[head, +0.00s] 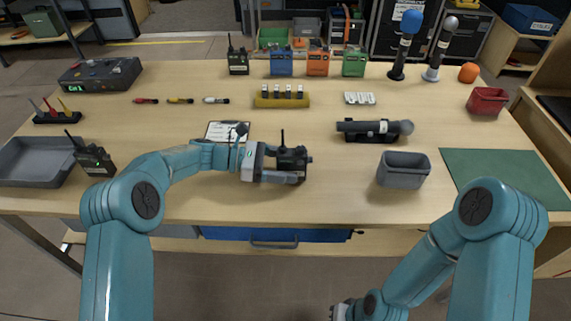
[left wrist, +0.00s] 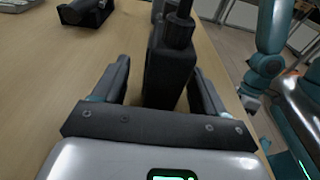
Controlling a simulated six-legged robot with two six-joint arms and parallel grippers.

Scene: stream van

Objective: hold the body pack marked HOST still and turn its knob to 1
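A black body pack (head: 292,159) with a short antenna and a knob on top stands near the front middle of the table. No HOST mark is legible on it. My left gripper (head: 284,166) reaches it from the left, with a finger on either side. In the left wrist view the pack (left wrist: 168,72) stands between the two spread fingers (left wrist: 160,80), with a visible gap on the left finger's side. The knob's setting cannot be read. My right gripper (head: 342,311) is low at the bottom edge, away from the table; its fingers are not clear.
Another black pack (head: 95,160) stands beside a grey tray (head: 30,160) at the left. A grey bin (head: 403,170) and a microphone in a cradle (head: 372,130) are to the right of my left gripper. Several coloured packs stand along the back.

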